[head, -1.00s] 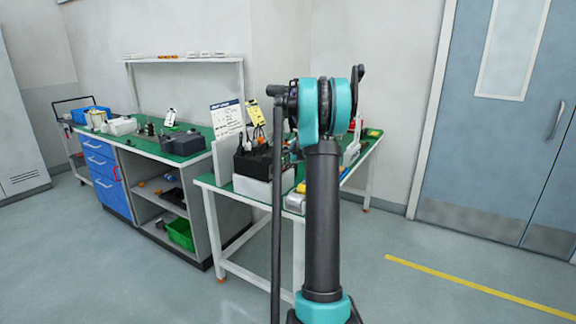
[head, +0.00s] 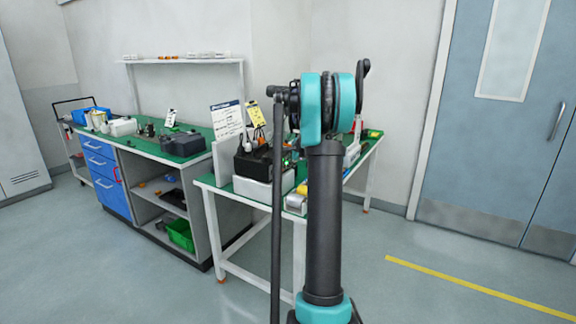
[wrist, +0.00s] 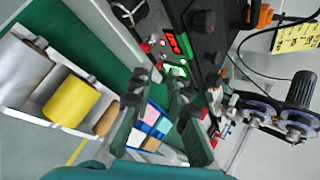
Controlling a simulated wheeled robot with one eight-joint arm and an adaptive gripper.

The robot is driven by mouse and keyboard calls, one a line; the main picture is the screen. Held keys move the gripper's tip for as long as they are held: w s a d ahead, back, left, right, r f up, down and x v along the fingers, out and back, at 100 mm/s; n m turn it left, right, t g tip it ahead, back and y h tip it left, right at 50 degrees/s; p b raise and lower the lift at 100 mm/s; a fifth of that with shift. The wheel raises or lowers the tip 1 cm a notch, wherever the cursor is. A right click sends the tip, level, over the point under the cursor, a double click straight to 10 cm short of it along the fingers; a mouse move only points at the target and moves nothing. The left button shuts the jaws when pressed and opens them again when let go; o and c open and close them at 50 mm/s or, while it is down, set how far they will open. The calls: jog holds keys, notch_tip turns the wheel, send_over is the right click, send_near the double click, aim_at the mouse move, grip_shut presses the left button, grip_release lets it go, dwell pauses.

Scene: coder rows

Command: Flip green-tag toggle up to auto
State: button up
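The black control unit (head: 250,163) stands on a white box on the green-topped bench, partly behind my arm in the head view. In the wrist view its panel (wrist: 190,50) fills the top middle, with a red display, a green display (wrist: 175,71), knobs and small bright toggles (wrist: 162,42). I cannot make out a green tag or which toggle carries it. My gripper (wrist: 166,80) has its two dark fingers apart, with nothing seen between them, just below the panel in the picture. My arm hides it in the head view.
A white holder with grey and yellow rolls (wrist: 72,101) lies at left in the wrist view. A spool device (wrist: 290,115), cables and a yellow tag (wrist: 297,38) are at right. A white sign (head: 227,118) stands behind the unit. Floor right of the bench is clear.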

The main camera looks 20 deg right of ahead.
jog(key=v, duration=0.9)
jog(key=shift+r, duration=0.1)
jog(key=s+a+f+n+g, duration=0.2)
jog(key=s+a+f+n, duration=0.25)
jog(key=s+a, duration=0.5)
jog(key=s+a+f+n+g, duration=0.1)
jog(key=s+a+f+n, duration=0.4)
jog(key=s+a, duration=0.45)
jog(key=s+a+f+n, duration=0.1)
jog(key=s+f+n, duration=0.2)
jog(key=s, duration=0.4)
jog(key=s+a+f+n+g, duration=0.1)
jog(key=s+f+n, duration=0.3)
jog(key=s, duration=0.4)
jog(key=s+a+f+n+g+h, duration=0.1)
jog(key=s+a+f+n, duration=0.2)
jog(key=s, duration=0.5)
jog(key=shift+s+f, duration=0.2)
jog(key=shift+f, duration=0.05)
jog(key=shift+n, duration=0.25)
jog(key=shift+c, duration=0.3)
grip_shut()
